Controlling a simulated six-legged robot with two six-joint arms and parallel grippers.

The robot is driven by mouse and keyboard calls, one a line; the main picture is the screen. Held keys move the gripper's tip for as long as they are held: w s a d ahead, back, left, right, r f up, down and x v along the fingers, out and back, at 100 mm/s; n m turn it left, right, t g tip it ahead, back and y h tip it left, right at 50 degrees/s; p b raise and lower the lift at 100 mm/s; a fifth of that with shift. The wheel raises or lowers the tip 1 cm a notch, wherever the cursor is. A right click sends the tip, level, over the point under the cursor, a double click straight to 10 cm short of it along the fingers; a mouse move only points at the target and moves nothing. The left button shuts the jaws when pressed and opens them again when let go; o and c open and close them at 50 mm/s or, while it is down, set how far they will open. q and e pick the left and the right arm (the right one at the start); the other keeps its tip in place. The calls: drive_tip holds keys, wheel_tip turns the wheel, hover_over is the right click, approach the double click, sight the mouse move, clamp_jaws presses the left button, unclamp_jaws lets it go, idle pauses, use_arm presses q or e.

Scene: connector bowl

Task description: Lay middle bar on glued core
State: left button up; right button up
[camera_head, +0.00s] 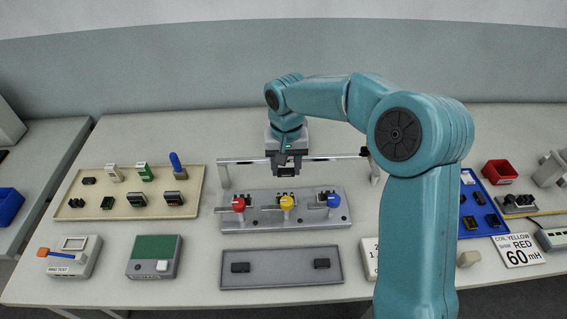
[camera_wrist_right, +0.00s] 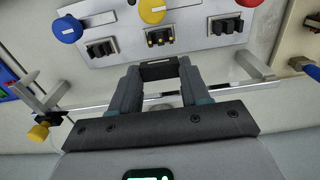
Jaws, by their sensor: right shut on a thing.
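My right gripper (camera_head: 288,172) hangs pointing down over the back of the grey fixture (camera_head: 265,222), behind the yellow knob (camera_head: 287,203). In the wrist view the right gripper (camera_wrist_right: 158,68) is shut on a dark bar (camera_wrist_right: 158,71), the middle bar, held level between its fingertips. The middle core (camera_wrist_right: 160,36) is dark with small yellow spots on top and sits beside the yellow knob. The bar appears apart from the core; its exact height is unclear. My left gripper is not in view.
Dark cores also sit by the blue knob (camera_wrist_right: 68,29) and red knob (camera_head: 239,204). Two dark bars (camera_head: 240,267) (camera_head: 322,263) lie at the ends of the front tray (camera_head: 281,279). A metal rail (camera_head: 238,161) runs behind the fixture. A beige tray (camera_head: 93,206) holds several parts.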

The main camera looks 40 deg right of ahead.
sight(285, 175)
drive_tip(key=shift+w+f, duration=0.1)
drive_tip(key=shift+a, duration=0.2)
drive_tip(key=shift+d+f+b, duration=0.2)
drive_tip(key=shift+f+b, duration=0.3)
drive_tip(key=shift+f, duration=0.15)
drive_tip(key=shift+s+a+f+b, duration=0.15)
drive_tip(key=shift+s+f+b, duration=0.05)
drive_tip(key=shift+f+b, duration=0.4)
drive_tip(key=shift+w+f+b, duration=0.15)
drive_tip(key=shift+f+b, duration=0.15)
drive_tip(key=shift+f, duration=0.25)
drive_tip(key=shift+f+b, duration=0.5)
drive_tip(key=shift+f, duration=0.1)
drive_tip(key=shift+f+b, duration=1.4)
drive_tip(key=shift+f, duration=0.5)
